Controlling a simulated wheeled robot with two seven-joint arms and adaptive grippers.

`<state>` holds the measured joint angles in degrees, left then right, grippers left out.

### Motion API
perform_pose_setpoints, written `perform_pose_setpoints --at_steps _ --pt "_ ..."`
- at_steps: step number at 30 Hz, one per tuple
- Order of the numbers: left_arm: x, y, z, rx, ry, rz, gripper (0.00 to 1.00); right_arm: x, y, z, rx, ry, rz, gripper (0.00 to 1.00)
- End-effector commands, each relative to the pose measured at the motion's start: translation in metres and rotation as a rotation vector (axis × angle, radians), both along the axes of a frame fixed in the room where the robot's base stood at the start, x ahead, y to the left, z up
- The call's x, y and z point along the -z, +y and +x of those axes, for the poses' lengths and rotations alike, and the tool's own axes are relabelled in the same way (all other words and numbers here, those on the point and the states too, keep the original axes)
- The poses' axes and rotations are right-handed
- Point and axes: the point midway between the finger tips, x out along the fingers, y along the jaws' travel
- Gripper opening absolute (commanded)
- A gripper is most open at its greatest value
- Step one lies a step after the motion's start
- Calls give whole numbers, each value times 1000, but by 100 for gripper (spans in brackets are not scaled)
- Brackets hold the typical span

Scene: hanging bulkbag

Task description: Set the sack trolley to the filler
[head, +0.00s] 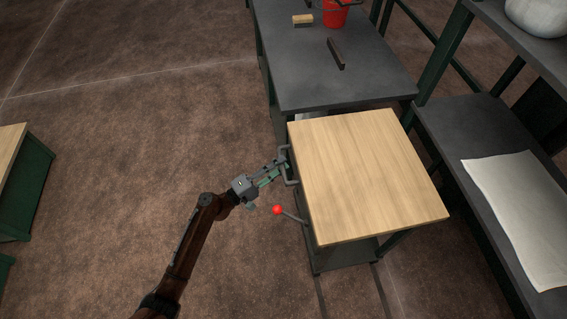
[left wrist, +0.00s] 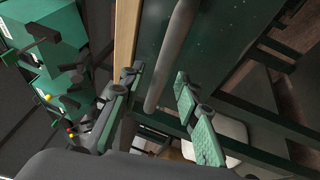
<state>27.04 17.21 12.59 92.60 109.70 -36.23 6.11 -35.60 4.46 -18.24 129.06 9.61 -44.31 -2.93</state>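The trolley (head: 365,175) has a pale wooden top, a dark frame and a grey handle (head: 289,180) on its left side. It stands by the near end of a dark bench. My left gripper (head: 281,164) is at the handle. In the left wrist view the handle's grey bar (left wrist: 172,55) runs between the two spread fingers of my left gripper (left wrist: 155,108), with gaps visible on both sides. Whether the fingers touch the bar cannot be told. My right gripper is out of view. I cannot make out which thing is the filler.
A lever with a red knob (head: 278,210) sticks out below the handle. The dark bench (head: 320,75) holds a wooden block, a dark bar and a red bucket (head: 335,12). A shelf with a white sheet (head: 520,205) stands at right.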

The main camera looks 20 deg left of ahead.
Motion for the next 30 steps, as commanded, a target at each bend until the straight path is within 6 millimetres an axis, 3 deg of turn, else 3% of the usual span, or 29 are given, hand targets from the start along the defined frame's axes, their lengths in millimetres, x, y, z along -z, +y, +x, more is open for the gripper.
perform_pose_setpoints --at_steps 12,25,30 --pt "-2 -6 8 1 -1 1 29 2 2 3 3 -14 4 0" --pt "-2 -6 8 1 0 0 0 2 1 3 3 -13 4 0" --pt "-2 -6 8 1 0 0 0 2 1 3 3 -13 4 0"
